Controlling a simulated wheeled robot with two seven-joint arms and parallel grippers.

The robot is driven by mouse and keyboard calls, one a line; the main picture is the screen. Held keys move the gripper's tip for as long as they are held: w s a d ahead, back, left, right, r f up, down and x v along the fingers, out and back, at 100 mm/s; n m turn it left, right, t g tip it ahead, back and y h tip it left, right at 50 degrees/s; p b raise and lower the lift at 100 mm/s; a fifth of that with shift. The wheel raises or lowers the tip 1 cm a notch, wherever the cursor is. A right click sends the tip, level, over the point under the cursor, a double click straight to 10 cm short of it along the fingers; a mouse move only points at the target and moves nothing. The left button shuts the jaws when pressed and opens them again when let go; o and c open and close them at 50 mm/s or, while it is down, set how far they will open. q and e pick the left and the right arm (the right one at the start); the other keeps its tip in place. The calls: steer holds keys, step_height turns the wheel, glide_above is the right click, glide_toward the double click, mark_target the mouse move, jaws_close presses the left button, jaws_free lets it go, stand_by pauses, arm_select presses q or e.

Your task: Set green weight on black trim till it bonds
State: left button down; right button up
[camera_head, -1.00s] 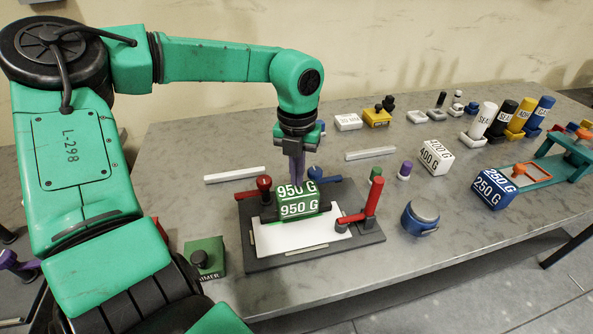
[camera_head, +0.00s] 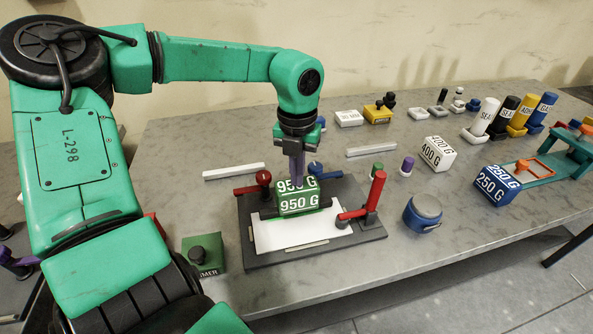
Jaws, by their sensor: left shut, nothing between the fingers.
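The green weight (camera_head: 299,203), marked 950 G, sits upright across the black trim (camera_head: 267,213). The weight hides the trim's middle; its ends show on both sides. The trim lies along the back of a white panel (camera_head: 290,234) on a dark fixture plate (camera_head: 362,231). My left gripper (camera_head: 297,180) points down at the weight's top, with its purple fingers shut and empty. The fingers cover part of the top label; whether they touch the weight I cannot tell. My right gripper is not in view.
Red clamps (camera_head: 376,189) stand at the plate's sides. A green timer (camera_head: 205,256) is at left, a blue-grey pot (camera_head: 422,213) at right. A white 400 G weight (camera_head: 434,155) and blue 250 G weight (camera_head: 497,188) stand further right. The front right bench is clear.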

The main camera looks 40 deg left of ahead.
arm_select(q)
steer(key=shift+f+b, duration=0.1)
steer(key=shift+b, duration=0.2)
steer(key=shift+s, duration=0.1)
stand_by(0.3)
steer(key=shift+r+p, duration=0.65)
steer(key=shift+r, duration=0.25)
step_height(320, 180, up, 7)
steer(key=p, duration=0.4)
steer(key=shift+r, duration=0.1)
